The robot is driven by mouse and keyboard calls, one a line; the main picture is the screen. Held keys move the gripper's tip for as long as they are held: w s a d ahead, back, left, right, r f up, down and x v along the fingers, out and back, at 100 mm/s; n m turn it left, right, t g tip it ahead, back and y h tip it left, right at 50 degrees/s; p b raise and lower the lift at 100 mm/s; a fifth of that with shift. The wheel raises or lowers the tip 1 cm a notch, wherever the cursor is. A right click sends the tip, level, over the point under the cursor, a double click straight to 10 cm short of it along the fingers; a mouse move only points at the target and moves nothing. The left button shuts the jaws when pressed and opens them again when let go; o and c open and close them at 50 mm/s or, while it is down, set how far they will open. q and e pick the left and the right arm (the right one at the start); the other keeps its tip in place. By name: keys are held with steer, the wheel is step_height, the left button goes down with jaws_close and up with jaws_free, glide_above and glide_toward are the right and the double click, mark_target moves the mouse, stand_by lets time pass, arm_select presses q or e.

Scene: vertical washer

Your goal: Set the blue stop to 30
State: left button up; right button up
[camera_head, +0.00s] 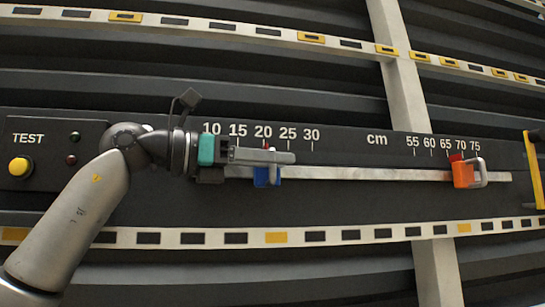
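The blue stop (262,177) sits on a pale horizontal rail under a printed cm scale. A small red mark (266,147) above it stands near the 20. My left gripper (288,158) reaches in from the left and overlaps the blue stop's upper part, hiding much of it. The fingers overlap in this view, so I cannot tell whether they are closed on the stop. The 30 mark (312,135) lies to the right of the stop. My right gripper is not in view.
The rail between the stops is clear. A yellow button (18,167) labelled TEST is at far left. A yellow bracket (533,172) stands at the right edge.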

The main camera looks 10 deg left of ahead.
arm_select(q)
steer(key=shift+c, duration=0.2)
jaws_close()
stand_by(1.1)
